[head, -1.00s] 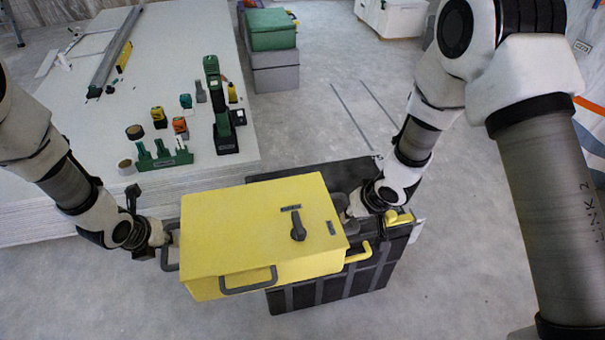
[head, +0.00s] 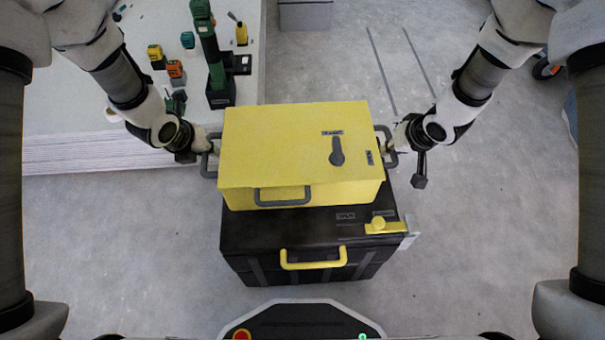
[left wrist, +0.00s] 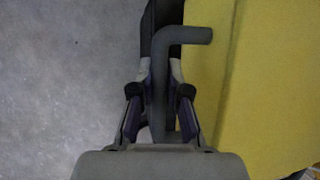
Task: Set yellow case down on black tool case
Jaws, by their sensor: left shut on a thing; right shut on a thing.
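The yellow case (head: 285,145) is in the middle of the head view, level, with grey handles on its sides and front. It overlaps the black tool case (head: 270,232), which stands on the floor and has a yellow front handle and a yellow latch. I cannot tell whether the two touch. My left gripper (head: 207,146) is shut on the yellow case's left side handle. In the left wrist view, the fingers (left wrist: 160,95) close around that grey handle beside the yellow wall (left wrist: 270,90). My right gripper (head: 390,146) is shut on the right side handle.
A stack of white panels (head: 95,155) stands at the left, with a green and black tool (head: 213,60) and several small tools on top. A grey box (head: 305,15) stands at the back. The floor (head: 490,230) at the right is clear.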

